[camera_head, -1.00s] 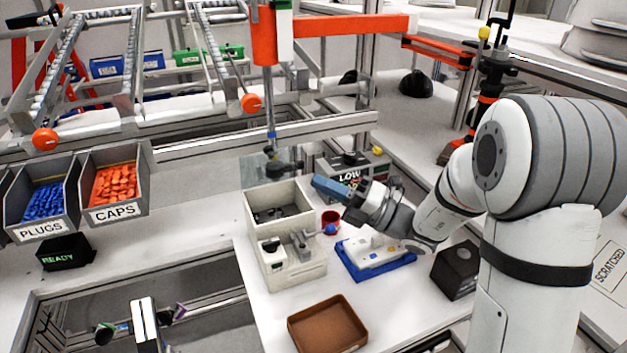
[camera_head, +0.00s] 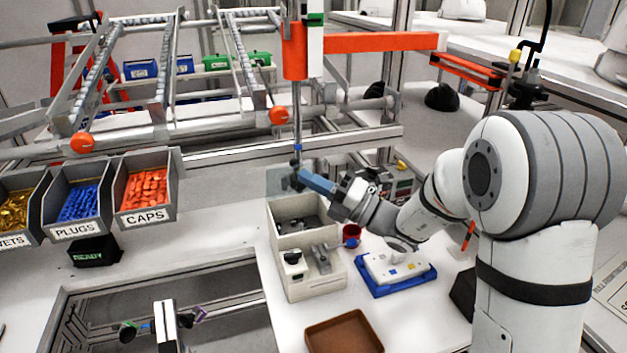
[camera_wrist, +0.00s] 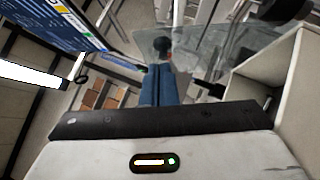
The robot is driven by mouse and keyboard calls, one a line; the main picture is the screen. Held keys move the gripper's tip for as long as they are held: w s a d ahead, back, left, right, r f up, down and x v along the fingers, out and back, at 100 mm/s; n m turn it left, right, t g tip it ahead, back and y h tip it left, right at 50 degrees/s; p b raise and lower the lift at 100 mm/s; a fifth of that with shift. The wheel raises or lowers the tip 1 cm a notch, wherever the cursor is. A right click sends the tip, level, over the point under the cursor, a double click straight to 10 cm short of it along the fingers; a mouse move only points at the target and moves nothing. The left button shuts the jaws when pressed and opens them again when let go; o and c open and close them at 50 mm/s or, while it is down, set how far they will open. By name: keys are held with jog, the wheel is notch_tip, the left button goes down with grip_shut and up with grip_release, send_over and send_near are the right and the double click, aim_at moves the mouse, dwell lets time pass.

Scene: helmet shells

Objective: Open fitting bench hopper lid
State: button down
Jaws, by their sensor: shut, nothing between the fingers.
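The hopper is a cream open-topped box (camera_head: 273,224) with small dark parts inside, on the white bench. A clear panel (camera_head: 280,183), apparently its lid, stands upright at the hopper's back edge. It also shows in the wrist view (camera_wrist: 185,42), beyond my fingertips. My gripper (camera_head: 304,174), with blue fingers, is shut and empty above the hopper's back, close to the panel. I cannot tell whether they touch. In the wrist view my shut fingers (camera_wrist: 158,72) point at a dark round knob in front of or behind the panel.
A hanging tool (camera_head: 298,130) comes down just behind my fingertips. A red cup (camera_head: 351,236) and a blue tray (camera_head: 398,284) with a white fixture are right of the hopper. A brown tray (camera_head: 343,334) lies in front. Bins of caps (camera_head: 145,192) and plugs stand left.

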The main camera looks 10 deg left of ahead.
aim_at(309, 166)
jog(key=shift+w+a+r+m+p, duration=0.15)
jog(key=shift+r+p, duration=0.15)
jog(key=shift+p, duration=0.25)
jog(key=shift+w+r+m+p, duration=0.15)
jog(key=shift+r+p, duration=0.1)
jog(key=shift+p, duration=0.3)
jog(key=p, duration=0.2)
jog(key=m+h+p, duration=0.1)
jog(key=p, duration=0.1)
jog(key=shift+w+a+r, duration=0.25)
jog(key=shift+w+r, duration=0.05)
jog(key=shift+r, duration=0.1)
jog(key=shift+w+a+r+m+t+h+p, duration=0.1)
jog(key=shift+w+a+m+t+h+p, duration=0.2)
jog(key=shift+p, duration=0.55)
jog(key=shift+w+a, duration=0.15)
jog(key=shift+w, duration=0.3)
